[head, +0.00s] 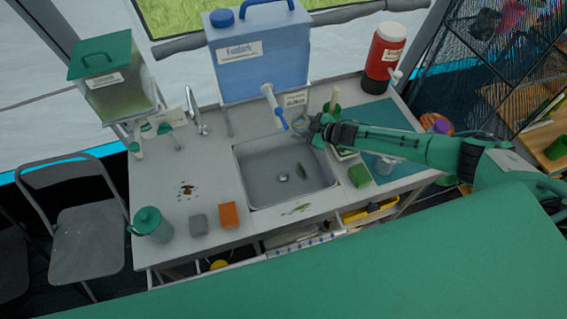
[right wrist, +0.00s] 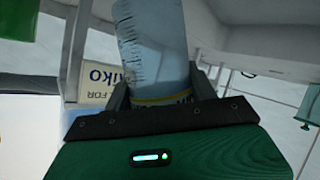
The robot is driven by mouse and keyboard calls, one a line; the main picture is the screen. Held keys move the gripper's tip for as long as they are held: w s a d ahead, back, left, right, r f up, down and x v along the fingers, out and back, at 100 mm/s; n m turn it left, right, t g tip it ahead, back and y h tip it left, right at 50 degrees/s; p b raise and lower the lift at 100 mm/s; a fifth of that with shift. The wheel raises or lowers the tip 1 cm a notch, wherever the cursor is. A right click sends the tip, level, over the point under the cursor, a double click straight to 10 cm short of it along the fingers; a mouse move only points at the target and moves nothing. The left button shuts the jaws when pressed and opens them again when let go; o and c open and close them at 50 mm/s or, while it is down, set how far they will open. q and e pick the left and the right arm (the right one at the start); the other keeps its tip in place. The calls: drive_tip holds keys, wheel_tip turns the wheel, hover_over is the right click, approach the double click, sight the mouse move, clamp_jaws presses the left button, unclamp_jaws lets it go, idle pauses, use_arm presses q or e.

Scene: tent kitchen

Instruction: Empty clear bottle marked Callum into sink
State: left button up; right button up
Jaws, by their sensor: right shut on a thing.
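My right gripper (head: 312,129) reaches in from the right, near the back right corner of the metal sink (head: 262,187). In the right wrist view my right gripper (right wrist: 160,98) is shut on a clear bottle (right wrist: 152,45). The bottle is pale and see-through, with a yellow band and dark lettering low on it, mostly hidden by the jaws. I cannot read its name. In the head view a small clear shape beside the jaws (head: 300,121) seems to be the bottle. My left gripper is not in view.
A blue water container (head: 262,62) with a spout stands behind the sink, and a metal tap (head: 197,113) is at its back left. A red drink cooler (head: 383,62) is at the back right. An orange sponge (head: 229,215) and a green pitcher (head: 151,224) stand left of the sink.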

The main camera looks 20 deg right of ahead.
drive_tip(key=shift+w+d+r, duration=0.1)
drive_tip(key=shift+r, duration=0.3)
drive_tip(key=shift+f+m+g+y+b, duration=0.1)
drive_tip(key=shift+m+g+y+b, duration=0.4)
drive_tip(key=shift+m, duration=0.4)
drive_tip(key=shift+r+y, duration=0.25)
drive_tip(key=shift+y, duration=0.05)
drive_tip(key=shift+r+m+y, duration=0.4)
drive_tip(key=shift+r+m, duration=0.05)
drive_tip(key=shift+m, duration=0.15)
